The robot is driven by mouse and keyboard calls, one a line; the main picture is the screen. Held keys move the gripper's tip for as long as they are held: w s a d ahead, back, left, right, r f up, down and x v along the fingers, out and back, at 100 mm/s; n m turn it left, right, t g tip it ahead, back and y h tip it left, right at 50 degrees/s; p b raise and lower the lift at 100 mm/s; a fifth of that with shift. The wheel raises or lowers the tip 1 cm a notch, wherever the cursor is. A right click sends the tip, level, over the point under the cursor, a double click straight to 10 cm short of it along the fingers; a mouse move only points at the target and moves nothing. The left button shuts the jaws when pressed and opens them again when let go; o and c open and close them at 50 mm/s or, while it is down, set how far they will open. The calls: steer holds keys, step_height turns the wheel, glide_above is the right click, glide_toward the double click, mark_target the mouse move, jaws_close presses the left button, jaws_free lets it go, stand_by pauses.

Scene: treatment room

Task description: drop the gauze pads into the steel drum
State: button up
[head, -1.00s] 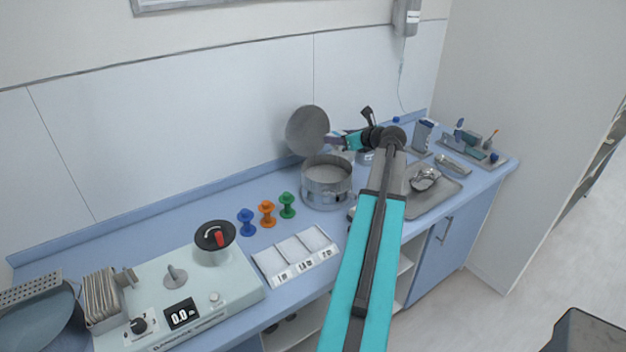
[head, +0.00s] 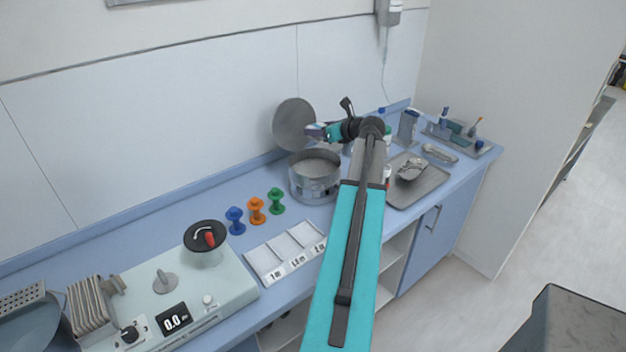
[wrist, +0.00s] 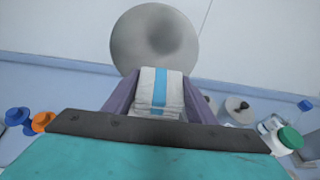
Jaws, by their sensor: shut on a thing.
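The steel drum (head: 315,188) stands open on the blue counter against the back wall. Its round lid (head: 293,125) is raised upright behind it; the lid also shows in the wrist view (wrist: 155,38). My gripper (head: 314,131) is above the drum, near the lid. In the wrist view its purple fingers are shut on a white gauze pad pack with a blue stripe (wrist: 160,88). My gripper hides most of the pack in the head view. The drum does not show clearly in the wrist view.
Blue (head: 235,221), orange (head: 256,211) and green (head: 276,201) spools stand left of the drum, behind a white three-part tray (head: 262,264). A device with a red-marked dial (head: 206,237) sits further left. A metal tray (head: 425,183) lies to the right, with bottles nearby.

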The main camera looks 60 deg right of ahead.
steer(key=shift+f+b, duration=2.25)
steer(key=shift+f, duration=0.4)
steer(key=o, duration=1.1)
steer(key=shift+s, duration=0.1)
steer(key=b+v, duration=0.3)
steer(key=v, duration=1)
steer(key=shift+s, duration=0.35)
steer(key=shift+s+a+r, duration=0.1)
steer(key=shift+r, duration=0.05)
